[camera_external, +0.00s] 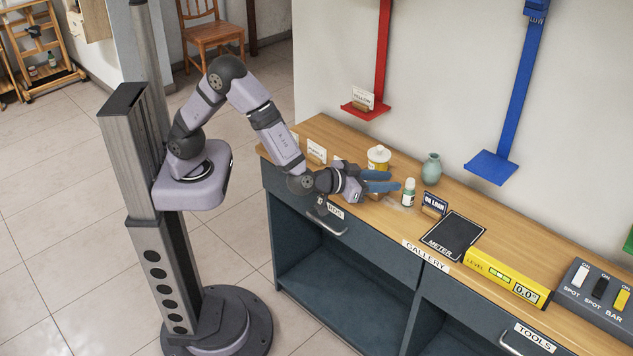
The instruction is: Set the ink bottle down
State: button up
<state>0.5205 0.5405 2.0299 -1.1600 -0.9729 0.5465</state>
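A small bottle with a white cap and a teal body (408,194), which looks like the ink bottle, is upright over the wooden counter (330,130). It appears to stand on the counter. My gripper (394,180) reaches over the counter from the left, its two blue fingers pointing right towards the bottle. The fingers look spread, with a gap between them and nothing visible in it. The tips end just left of the bottle, and I see no clear grip on it. Whether a fingertip touches it is too small to tell.
A yellow-and-white jar (378,158) stands behind the fingers, and a green vase (431,169) behind the bottle. An ON LOAN sign (434,205) stands right of the bottle. Farther right are a dark METER mat (455,235), a yellow level (505,279) and a switch box (598,298).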

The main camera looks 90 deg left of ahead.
aim_at(407, 182)
jog(key=shift+f+p+x, duration=0.2)
jog(key=shift+p+x, duration=0.2)
jog(key=shift+x, duration=2.75)
jog(key=shift+d, duration=0.1)
grip_shut()
